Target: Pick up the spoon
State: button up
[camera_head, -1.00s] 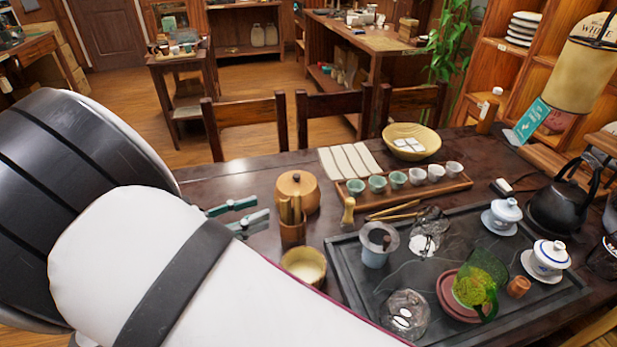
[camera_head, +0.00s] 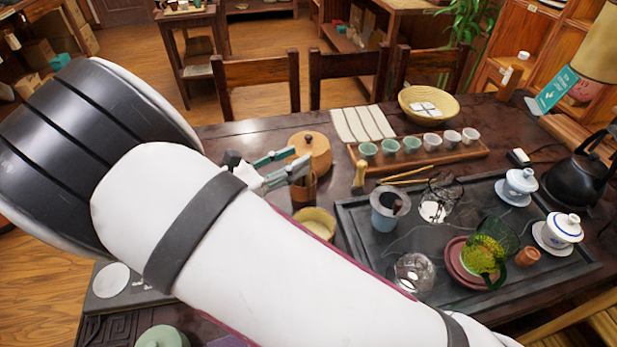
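My gripper (camera_head: 299,161) shows beyond my white forearm at the centre left, over the far part of the dark table. Its two teal-grey fingers are apart, with nothing seen between them. The fingers point right, just above a small wooden cup (camera_head: 304,193) and in front of a round wooden lidded pot (camera_head: 314,152). The fingers hide the top of the cup and any utensils in it. Thin wooden utensils (camera_head: 404,177) lie beside the tea tray, right of a small upright wooden piece (camera_head: 359,175). I cannot tell which utensil is the spoon.
A cream bowl (camera_head: 317,222) stands near the cup, close to my forearm. The black tea tray (camera_head: 352,240) holds glassware and lidded cups. A wooden tray (camera_head: 484,153) bears several small cups. Chairs (camera_head: 257,85) line the far edge.

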aim_at(308, 154)
jog(key=shift+x, duration=2.15)
jog(key=shift+s+d+f, duration=0.15)
grip_shut()
